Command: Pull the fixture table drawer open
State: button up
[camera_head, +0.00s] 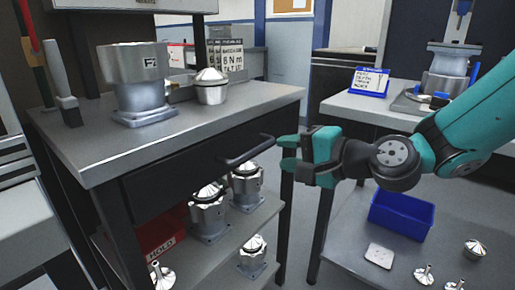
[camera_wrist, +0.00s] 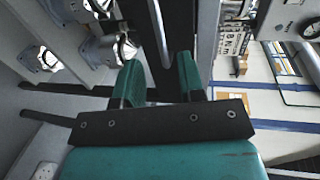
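The fixture table (camera_head: 185,130) has a grey top and a dark drawer (camera_head: 170,182) under it, which looks shut. A dark bar handle (camera_head: 246,151) stands out from the drawer front. My gripper (camera_head: 286,152) is at the right end of the handle, with its teal fingers pointing left. In the wrist view, the fingers (camera_wrist: 160,72) are spread apart and the handle (camera_wrist: 157,30) lies in line with the gap between them. Neither finger visibly presses on the handle. I cannot tell exactly how far the handle reaches between the fingertips.
A large housing marked F (camera_head: 138,85) and a smaller capped part (camera_head: 211,88) stand on the tabletop. Several housings (camera_head: 210,215) and a red HOLD bin (camera_head: 160,232) sit on the shelf below. A second bench (camera_head: 375,108) with a blue bin (camera_head: 401,215) is at right.

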aim_at(259, 149)
jog(key=x, duration=0.8)
grip_shut()
